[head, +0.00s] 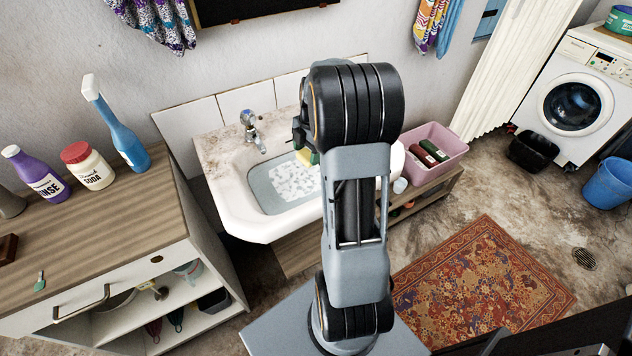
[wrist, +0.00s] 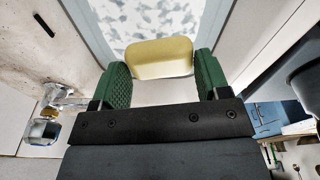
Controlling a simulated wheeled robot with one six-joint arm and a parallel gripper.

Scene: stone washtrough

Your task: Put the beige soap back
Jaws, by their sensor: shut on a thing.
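The beige soap (wrist: 152,57) is a pale yellow block with rounded edges. In the wrist view it sits between the green finger pads of my gripper (wrist: 162,72), which is shut on it. In the head view the soap (head: 304,157) shows only in part beside my gripper, in front of the dark wrist. It is held above the white sink (head: 244,215), whose basin has water with pale foam patches. My arm hides the right part of the sink in the head view.
A metal tap (head: 253,133) stands at the sink's back left. A pink tub (head: 449,146) with bottles is on the low wooden bench right of the sink.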

